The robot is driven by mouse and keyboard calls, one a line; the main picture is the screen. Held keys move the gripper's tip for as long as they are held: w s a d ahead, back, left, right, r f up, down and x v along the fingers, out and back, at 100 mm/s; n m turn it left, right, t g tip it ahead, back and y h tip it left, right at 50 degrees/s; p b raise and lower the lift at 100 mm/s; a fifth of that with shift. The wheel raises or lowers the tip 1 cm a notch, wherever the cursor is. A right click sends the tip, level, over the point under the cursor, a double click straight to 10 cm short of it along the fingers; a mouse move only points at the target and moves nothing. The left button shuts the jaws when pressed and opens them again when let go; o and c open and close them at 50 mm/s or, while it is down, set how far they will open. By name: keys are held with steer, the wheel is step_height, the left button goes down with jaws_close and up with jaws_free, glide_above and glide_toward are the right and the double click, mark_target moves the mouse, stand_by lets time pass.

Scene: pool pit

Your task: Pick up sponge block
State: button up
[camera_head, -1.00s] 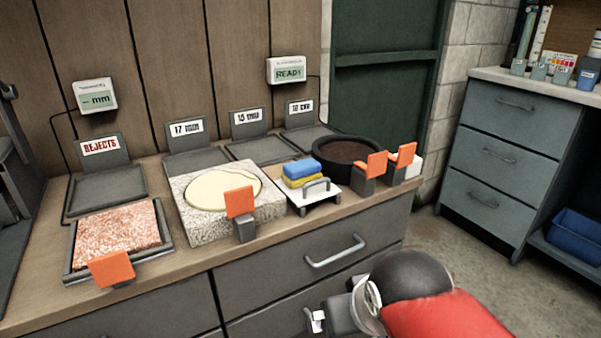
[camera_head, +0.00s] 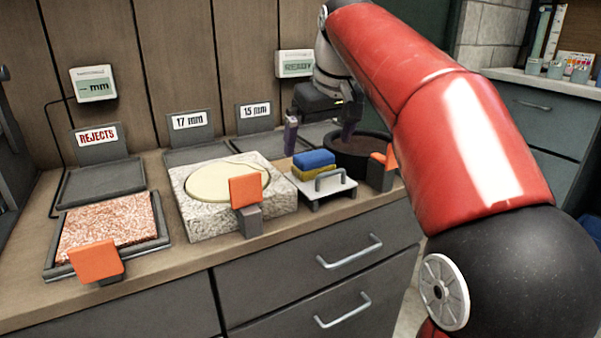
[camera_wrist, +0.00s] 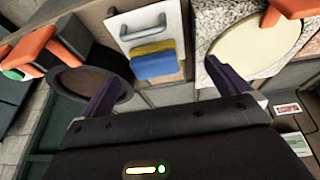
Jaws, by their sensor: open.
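The sponge block is a stack of a blue block (camera_head: 313,159) over a yellow one (camera_head: 312,174), on a small white stand (camera_head: 330,189) with a grey handle. In the wrist view the blue block (camera_wrist: 155,64) and yellow block (camera_wrist: 152,48) lie ahead of my fingers, roughly between them. My gripper (camera_head: 320,140) is open and empty, above and behind the blocks and apart from them. In the wrist view its two purple fingertips (camera_wrist: 158,80) are spread wide.
A stone slab (camera_head: 187,202) with a cream disc (camera_head: 226,182) is to the left. Orange tabs (camera_head: 246,190) stand along the counter's front. A pink granular slab (camera_head: 100,228) lies in a tray at far left.

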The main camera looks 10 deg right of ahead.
mark_target(314, 155)
steer(key=shift+y, duration=0.3)
steer(key=w+f+b, duration=0.1)
steer(key=f, duration=0.1)
steer(key=w+f+b, duration=0.1)
steer(key=w+f, duration=0.1)
steer(key=w+f+b, duration=0.1)
steer(key=w+f, duration=0.1)
steer(key=shift+d+f, duration=0.15)
steer(key=shift+f, duration=0.1)
steer(key=c, duration=1)
steer(key=shift+r, duration=0.15)
steer(key=shift+r+p, duration=5.2)
steer(key=shift+r, duration=4.7)
